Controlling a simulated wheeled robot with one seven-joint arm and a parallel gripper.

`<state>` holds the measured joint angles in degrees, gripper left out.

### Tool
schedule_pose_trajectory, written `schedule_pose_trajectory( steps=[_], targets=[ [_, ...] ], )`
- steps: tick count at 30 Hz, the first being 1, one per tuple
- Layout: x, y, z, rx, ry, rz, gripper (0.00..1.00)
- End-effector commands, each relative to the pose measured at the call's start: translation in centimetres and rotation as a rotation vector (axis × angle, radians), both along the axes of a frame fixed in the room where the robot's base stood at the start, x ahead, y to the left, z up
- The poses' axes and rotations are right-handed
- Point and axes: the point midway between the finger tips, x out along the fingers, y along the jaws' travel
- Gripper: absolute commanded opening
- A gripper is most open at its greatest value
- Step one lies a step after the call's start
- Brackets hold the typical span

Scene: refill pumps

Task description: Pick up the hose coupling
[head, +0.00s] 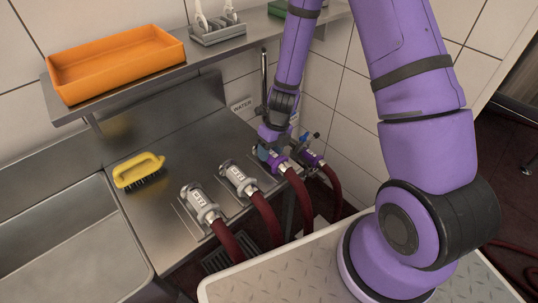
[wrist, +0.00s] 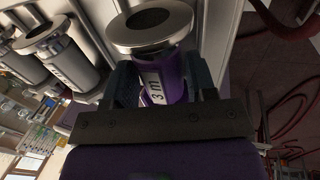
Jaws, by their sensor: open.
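A purple hose coupling (wrist: 176,88) with a metal collar and a white "3 m" label lies between the fingers of my gripper (wrist: 162,78) in the wrist view. The dark fingers stand open on either side of it; whether they touch it I cannot tell. In the head view my gripper (head: 268,153) is down over this coupling (head: 279,164), partly hiding it, and a dark red hose runs from it towards the front. Two grey couplings rest in line to the left, one nearer (head: 200,205) and one farther (head: 238,178). Another purple coupling (head: 312,158) sits just to the right.
A yellow brush (head: 139,172) lies on the steel counter (head: 165,140), beside a sink (head: 65,245). An orange tray (head: 115,65) stands on the shelf above. Red hoses (head: 265,215) hang in front. A tread-plate platform (head: 290,275) fills the foreground.

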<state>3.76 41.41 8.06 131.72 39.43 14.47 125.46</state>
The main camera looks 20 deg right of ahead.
Motion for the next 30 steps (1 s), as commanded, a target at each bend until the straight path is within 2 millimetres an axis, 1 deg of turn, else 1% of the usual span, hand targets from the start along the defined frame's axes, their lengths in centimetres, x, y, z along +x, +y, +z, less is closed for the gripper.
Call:
schedule_pose_trajectory(
  steps=[1, 5, 13, 14, 15, 17, 18, 19, 20, 26, 30],
  targets=[
    [-0.1, 0.1, -0.6, 0.0, 0.002, -0.002, 0.52],
    [-0.1, 0.3, -1.4, 0.0, 0.0, -0.002, 0.52],
    [-0.1, 0.4, -1.6, 0.0, -0.001, -0.001, 0.52],
    [-0.1, 0.4, -1.6, 0.0, -0.001, -0.001, 0.49],
    [-0.1, 0.4, -1.6, 0.0, -0.001, -0.001, 0.4],
    [-0.1, 0.4, -1.6, 0.0, -0.001, -0.001, 0.26],
    [-0.1, 0.4, -1.6, 0.0, -0.001, -0.001, 0.17],
    [-0.1, 0.4, -1.6, 0.0, -0.001, -0.001, 0.1],
    [-0.1, 0.4, -1.6, 0.0, -0.001, -0.001, 0.07],
    [-0.1, 0.4, -1.5, 0.0, -0.001, 0.0, 0.07],
    [-0.1, 0.4, -1.0, -0.001, -0.003, 0.0, 0.07]
  ],
)
